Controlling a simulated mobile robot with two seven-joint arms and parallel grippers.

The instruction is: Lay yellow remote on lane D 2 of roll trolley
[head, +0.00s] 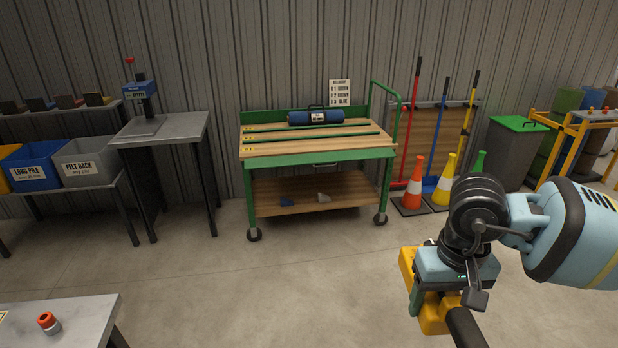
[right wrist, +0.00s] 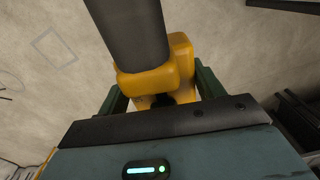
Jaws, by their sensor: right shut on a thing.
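My right gripper (head: 430,300) is at the lower right of the head view, above the floor and well in front of the trolley. It is shut on a yellow thing (head: 436,318) with a thick dark grey cylinder; I take this for the yellow remote. In the right wrist view its yellow body (right wrist: 158,78) sits between the dark green fingers (right wrist: 160,95). The green roll trolley (head: 320,155) stands at the wall, its wooden top split into lanes by green rails. A blue roll (head: 316,117) lies in the rear lane. The lane tags (head: 248,138) are too small to read surely. My left gripper is out of view.
A sign (head: 339,92) stands behind the trolley. Cones (head: 414,185) and long-handled tools (head: 411,135) stand to its right. A grey table (head: 165,127) is at its left. A near table (head: 85,315) holds a red-topped object (head: 47,322). The floor between is clear.

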